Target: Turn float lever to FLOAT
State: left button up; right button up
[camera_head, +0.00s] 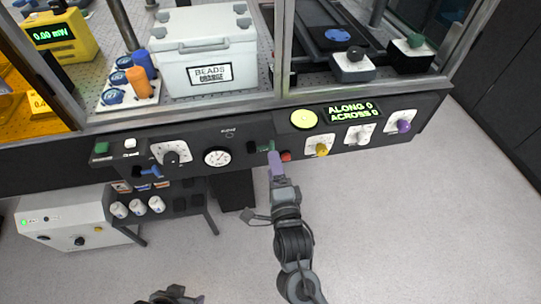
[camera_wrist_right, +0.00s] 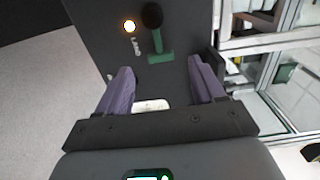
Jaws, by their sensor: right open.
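The lever with a black knob (camera_wrist_right: 152,16) and a green base (camera_wrist_right: 160,58) stands on the dark panel in the right wrist view, just beyond my fingertips. A lit amber lamp (camera_wrist_right: 129,26) and a small label (camera_wrist_right: 136,47), which looks like LAND, are beside it. My right gripper (camera_wrist_right: 160,66) is open, its purple fingers apart with the lever's base showing between and ahead of them. In the head view my right gripper (camera_head: 273,152) is at the front panel and partly hides the lever; a bit of green shows by the fingertips.
A red button (camera_head: 286,156) is just right of my right gripper. A yellow knob (camera_head: 321,150) and the ALONG/ACROSS display (camera_head: 351,111) are further right. A round gauge (camera_head: 217,157) is to the left.

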aim_at(269, 147)
jog(key=shift+w+a+b, duration=0.2)
jog(key=shift+w+b, duration=0.05)
jog(key=shift+w, duration=0.65)
jog(key=shift+w+a+b, duration=0.15)
jog(key=shift+w+b, duration=0.05)
jog(key=shift+w, duration=0.65)
jog(key=shift+w+a+b, duration=0.2)
jog(key=shift+w+b, duration=0.05)
jog(key=shift+w, duration=0.65)
jog(key=shift+c, duration=0.5)
jog(key=c, duration=1)
